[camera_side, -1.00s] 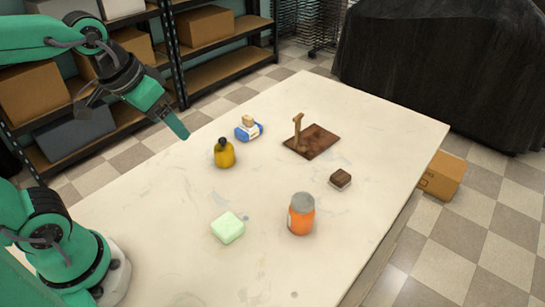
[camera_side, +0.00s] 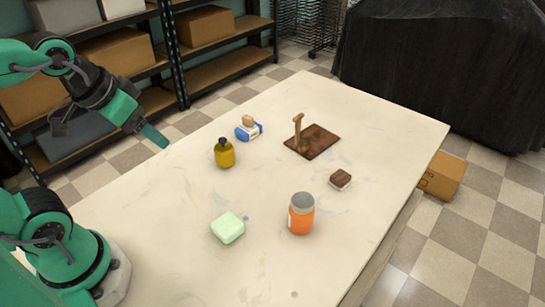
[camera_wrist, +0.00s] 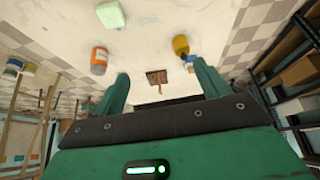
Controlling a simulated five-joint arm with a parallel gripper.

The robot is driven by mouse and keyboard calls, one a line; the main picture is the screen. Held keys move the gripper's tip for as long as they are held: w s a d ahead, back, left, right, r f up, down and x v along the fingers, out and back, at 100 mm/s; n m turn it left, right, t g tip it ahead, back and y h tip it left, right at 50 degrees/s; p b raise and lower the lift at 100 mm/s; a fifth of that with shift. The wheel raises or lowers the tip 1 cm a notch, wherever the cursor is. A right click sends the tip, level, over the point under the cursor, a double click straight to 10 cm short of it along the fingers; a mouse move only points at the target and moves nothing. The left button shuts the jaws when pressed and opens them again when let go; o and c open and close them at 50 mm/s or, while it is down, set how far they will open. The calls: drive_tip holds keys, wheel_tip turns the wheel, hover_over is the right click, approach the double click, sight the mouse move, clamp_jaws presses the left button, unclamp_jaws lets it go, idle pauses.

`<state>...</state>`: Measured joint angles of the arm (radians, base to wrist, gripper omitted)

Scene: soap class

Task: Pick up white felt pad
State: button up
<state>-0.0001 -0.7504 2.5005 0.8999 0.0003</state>
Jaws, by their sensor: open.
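A small block with a brown top and a thin white layer (camera_side: 340,180) lies on the right part of the table in the side view; I cannot tell if that layer is the white felt pad. No separate white pad is clear in either view. In the wrist view my gripper (camera_wrist: 161,72) has its two green fingers wide apart with nothing between them. In the side view it is raised at the table's left edge, away from all the objects.
On the pale table (camera_side: 160,230) are a yellow bottle (camera_side: 225,154), a blue-and-white item with a tan top (camera_side: 248,130), a brown board (camera_side: 321,139) with an upright wooden piece, an orange jar (camera_side: 301,220) and a pale green bar (camera_side: 228,228). The front left is clear.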

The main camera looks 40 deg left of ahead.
drive_tip(key=shift+c, duration=0.8)
drive_tip(key=shift+w+r, duration=0.1)
